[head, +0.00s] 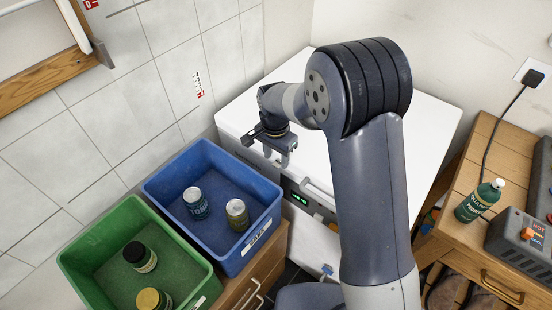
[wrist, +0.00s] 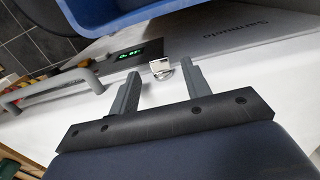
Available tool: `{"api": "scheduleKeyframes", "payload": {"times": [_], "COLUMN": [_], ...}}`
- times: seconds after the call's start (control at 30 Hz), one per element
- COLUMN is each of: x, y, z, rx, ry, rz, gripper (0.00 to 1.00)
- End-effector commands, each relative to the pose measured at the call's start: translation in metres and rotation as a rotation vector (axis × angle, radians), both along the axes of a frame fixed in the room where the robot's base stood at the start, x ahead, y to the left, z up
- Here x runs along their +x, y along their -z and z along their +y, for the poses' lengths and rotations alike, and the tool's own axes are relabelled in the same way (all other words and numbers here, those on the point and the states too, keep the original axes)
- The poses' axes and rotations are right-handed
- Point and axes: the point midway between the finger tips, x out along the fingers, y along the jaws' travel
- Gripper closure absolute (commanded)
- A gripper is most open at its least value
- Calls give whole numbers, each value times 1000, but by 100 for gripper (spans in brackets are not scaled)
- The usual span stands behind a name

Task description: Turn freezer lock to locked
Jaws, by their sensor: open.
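The white chest freezer (head: 310,140) stands against the wall in the head view. Its lock (wrist: 162,68), a small silver metal piece on the front, shows in the wrist view just beyond my fingertips, roughly between them. My gripper (head: 279,158) is at the freezer's front left in the head view. In the wrist view my gripper (wrist: 160,76) is open, its two grey fingers apart with nothing held. No contact with the lock is clear. The lock is not distinguishable in the head view, and I cannot tell its turned position.
The freezer's display (wrist: 138,55) with green digits and its grey handle (wrist: 55,88) are left of the lock in the wrist view. A blue crate (head: 165,187) with two cans stands close by the gripper. A wooden bench (head: 490,150) stands right.

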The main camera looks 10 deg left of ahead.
Motion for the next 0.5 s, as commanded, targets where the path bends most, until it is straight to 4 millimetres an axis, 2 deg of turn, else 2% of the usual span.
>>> {"api": "scheduleKeyframes", "payload": {"times": [0.3, 0.5], "x": [1, 1], "y": [-64, -88], "z": [2, 2], "rx": [4, 1], "ry": [0, -1], "rz": [-6, -3], "gripper": [55, 55]}}
